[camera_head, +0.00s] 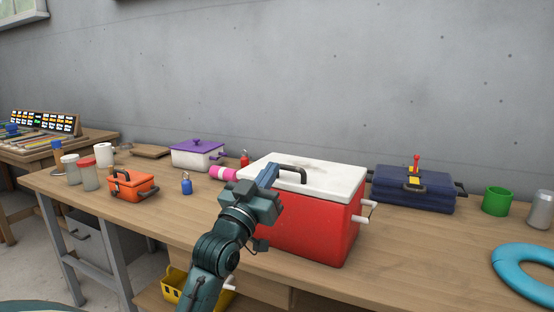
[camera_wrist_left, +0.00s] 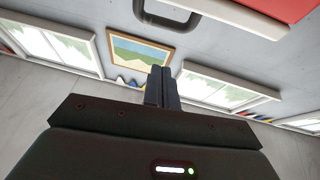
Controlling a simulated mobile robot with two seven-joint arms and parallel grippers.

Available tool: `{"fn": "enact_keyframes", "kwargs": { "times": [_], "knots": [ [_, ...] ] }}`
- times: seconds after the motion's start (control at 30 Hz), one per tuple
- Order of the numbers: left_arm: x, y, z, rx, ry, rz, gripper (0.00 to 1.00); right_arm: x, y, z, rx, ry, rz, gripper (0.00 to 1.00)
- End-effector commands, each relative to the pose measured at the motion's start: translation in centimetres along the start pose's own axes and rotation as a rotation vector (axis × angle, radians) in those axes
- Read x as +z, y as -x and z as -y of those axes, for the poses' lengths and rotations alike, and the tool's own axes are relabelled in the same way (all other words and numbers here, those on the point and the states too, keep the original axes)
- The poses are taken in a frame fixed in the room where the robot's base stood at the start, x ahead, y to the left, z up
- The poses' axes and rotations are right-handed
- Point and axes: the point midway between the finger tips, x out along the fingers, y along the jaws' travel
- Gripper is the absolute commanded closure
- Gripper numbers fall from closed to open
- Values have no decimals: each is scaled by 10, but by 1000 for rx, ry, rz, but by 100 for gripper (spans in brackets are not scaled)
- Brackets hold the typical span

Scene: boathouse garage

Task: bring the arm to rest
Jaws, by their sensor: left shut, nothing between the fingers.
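My left gripper (camera_head: 268,175) is in front of the red cooler box, close to the dark handle on its white lid. Its fingers also show in the left wrist view (camera_wrist_left: 162,88), pressed together with nothing between them. Whether the fingertips touch the handle is hard to tell in the head view; in the left wrist view a gap shows between them and the dark handle (camera_wrist_left: 168,14). My left arm comes up from the bottom and hides part of the cooler's front. My right gripper is not in view.
The red cooler (camera_head: 325,228) stands shut on the wooden workbench (camera_head: 140,212). To its right are a navy toolbox (camera_head: 412,190), a green mug (camera_head: 496,201), a can and a blue ring (camera_head: 526,272). To its left are an orange case (camera_head: 133,187), a blue padlock-like item (camera_head: 187,184) and jars.

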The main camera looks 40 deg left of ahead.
Motion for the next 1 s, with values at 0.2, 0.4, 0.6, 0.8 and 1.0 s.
{"fn": "enact_keyframes", "kwargs": {
  "times": [0.2, 0.4, 0.6, 0.8, 1.0],
  "knots": [
    [4, 34, 0, 0, 1, 0, 100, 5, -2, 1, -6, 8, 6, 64],
    [4, 44, 0, 0, 1, -2, 100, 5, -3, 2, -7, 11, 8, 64],
    [5, 45, -1, 2, 1, -1, 100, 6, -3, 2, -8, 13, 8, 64],
    [50, 74, -34, 73, -13, 118, 100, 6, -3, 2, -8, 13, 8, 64],
    [128, 165, -105, 230, -11, 369, 100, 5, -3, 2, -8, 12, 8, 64]
  ]
}}
